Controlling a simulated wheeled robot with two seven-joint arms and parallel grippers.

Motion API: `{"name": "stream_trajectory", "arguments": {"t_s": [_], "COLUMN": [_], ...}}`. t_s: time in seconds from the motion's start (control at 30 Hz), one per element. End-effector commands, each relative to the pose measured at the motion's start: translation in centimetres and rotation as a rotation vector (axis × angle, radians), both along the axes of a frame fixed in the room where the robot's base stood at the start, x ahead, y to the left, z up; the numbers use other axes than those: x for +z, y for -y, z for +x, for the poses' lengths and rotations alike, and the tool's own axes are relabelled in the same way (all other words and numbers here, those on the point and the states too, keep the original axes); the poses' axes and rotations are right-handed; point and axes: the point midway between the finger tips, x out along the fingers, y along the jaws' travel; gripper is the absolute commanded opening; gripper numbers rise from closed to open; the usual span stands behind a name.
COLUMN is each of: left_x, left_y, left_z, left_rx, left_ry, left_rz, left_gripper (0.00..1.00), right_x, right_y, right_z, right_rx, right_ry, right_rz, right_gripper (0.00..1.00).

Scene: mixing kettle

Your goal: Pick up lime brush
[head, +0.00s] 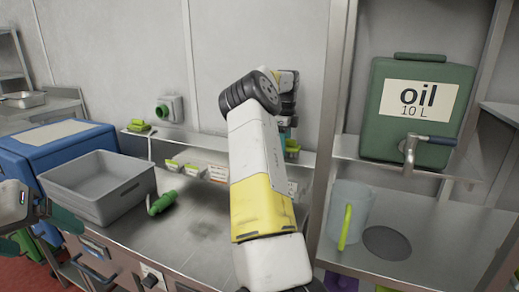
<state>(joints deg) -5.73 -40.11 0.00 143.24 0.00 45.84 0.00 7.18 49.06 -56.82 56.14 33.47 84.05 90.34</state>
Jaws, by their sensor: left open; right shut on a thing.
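My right arm reaches forward over the counter to the back shelf. Its gripper (287,132) points down there, partly hidden behind my own arm. It is shut on a lime thing, which I take to be the lime brush (292,146); only a small part of it shows, at shelf level. I cannot tell whether it still touches the shelf.
A grey bin (75,192) and a green-handled tool (162,203) are on the counter (190,238). At right, a green oil container (415,115) stands above a clear jug (352,200).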

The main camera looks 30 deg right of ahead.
Motion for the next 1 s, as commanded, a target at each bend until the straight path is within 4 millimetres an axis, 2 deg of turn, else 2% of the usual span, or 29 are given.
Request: {"name": "stream_trajectory", "arguments": {"t_s": [0.37, 0.67, 1.0], "left_x": [0.0, 0.0, 0.0], "left_y": [0.0, 0.0, 0.0], "left_z": [0.0, 0.0, 0.0], "left_rx": [0.000, 0.000, 0.000], "left_ry": [0.000, 0.000, 0.000], "left_rz": [0.000, 0.000, 0.000], "left_gripper": [0.87, 0.87, 0.87], "right_x": [0.7, 3.8, 4.1], "right_y": [0.0, 0.0, -4.2], "right_z": [0.0, 0.0, -2.1], "right_rx": [0.000, 0.000, 0.002], "right_ry": [0.001, 0.001, 0.001], "right_rz": [0.000, 0.000, 0.003], "right_gripper": [0.01, 0.01, 0.01]}}
